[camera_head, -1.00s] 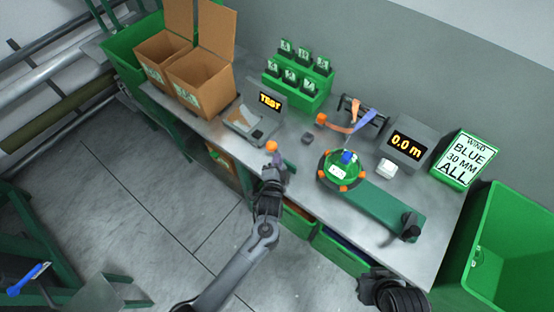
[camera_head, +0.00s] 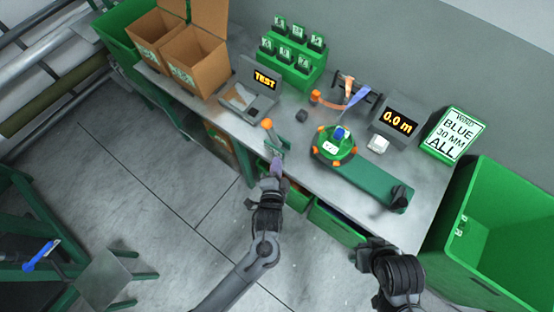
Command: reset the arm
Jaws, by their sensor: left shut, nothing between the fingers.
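My left arm reaches up from the bottom centre. Its gripper (camera_head: 275,166) is shut and empty at the front edge of the steel bench (camera_head: 232,121). Just beyond it stands a green piece with an orange knob (camera_head: 267,125); whether the fingertips touch it I cannot tell. My right gripper (camera_head: 366,254) is low at the right, in front of the bench; its fingers are too unclear to judge.
The bench holds a TEST device (camera_head: 262,80), a green reel (camera_head: 335,146) on a long green base (camera_head: 372,188), a 0.0 m display (camera_head: 398,122) and cardboard boxes (camera_head: 199,68). A green bin (camera_head: 490,245) stands right.

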